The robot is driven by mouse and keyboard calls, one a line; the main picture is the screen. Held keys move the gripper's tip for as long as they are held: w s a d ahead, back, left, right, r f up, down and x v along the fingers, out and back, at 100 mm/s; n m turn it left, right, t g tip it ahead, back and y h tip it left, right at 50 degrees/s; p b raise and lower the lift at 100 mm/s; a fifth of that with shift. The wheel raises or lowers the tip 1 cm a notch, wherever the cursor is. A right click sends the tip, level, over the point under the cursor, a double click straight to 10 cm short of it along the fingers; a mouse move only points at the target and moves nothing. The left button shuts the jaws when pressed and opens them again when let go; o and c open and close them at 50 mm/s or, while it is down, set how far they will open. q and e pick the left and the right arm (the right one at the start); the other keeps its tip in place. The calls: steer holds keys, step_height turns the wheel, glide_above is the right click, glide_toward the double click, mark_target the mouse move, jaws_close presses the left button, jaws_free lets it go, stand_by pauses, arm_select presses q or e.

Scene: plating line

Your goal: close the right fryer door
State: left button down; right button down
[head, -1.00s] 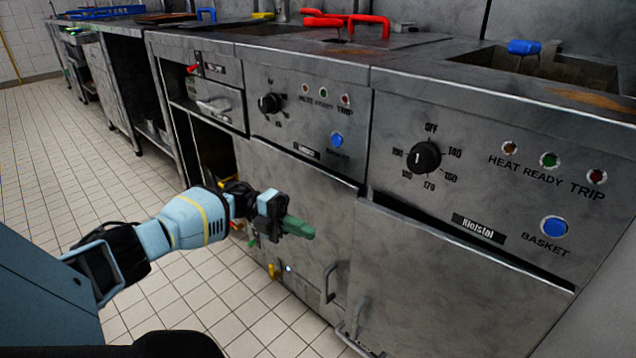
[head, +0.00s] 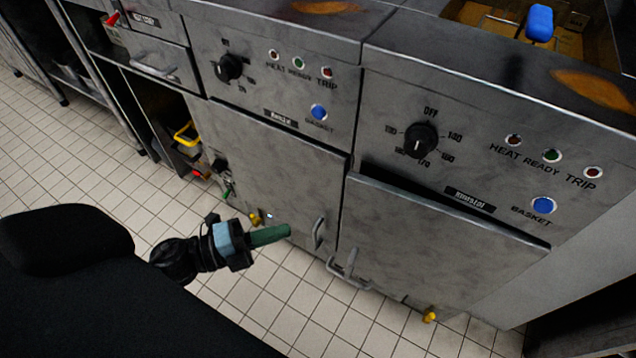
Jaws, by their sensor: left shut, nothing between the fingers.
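The right fryer door (head: 430,250) is a grey steel panel below the right fryer's dial. It stands a little out from the cabinet front, with a dark gap along its top edge. Its bar handle (head: 346,272) is at its lower left edge. The left fryer door (head: 270,165) beside it looks flush, with its handle (head: 318,233) near its right edge. My left gripper (head: 272,235), with green fingers, is shut and empty. It shows in front of the left door's lower part, left of both handles. My right gripper is not in view.
The fryer panels carry dials (head: 421,139), lamps and blue basket buttons (head: 543,205). An open compartment (head: 180,135) with a yellow-handled item is at left. Yellow valve handles (head: 430,315) show low down. The tiled floor (head: 90,170) at left is clear.

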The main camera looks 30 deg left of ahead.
arm_select(q)
steer(key=x, duration=0.4)
steer(key=w+a+b+x, duration=0.1)
steer(key=x, duration=0.3)
steer(key=a+x, duration=0.1)
steer(key=x, duration=0.3)
steer(key=shift+w+d, duration=0.25)
steer(key=shift+w, duration=0.45)
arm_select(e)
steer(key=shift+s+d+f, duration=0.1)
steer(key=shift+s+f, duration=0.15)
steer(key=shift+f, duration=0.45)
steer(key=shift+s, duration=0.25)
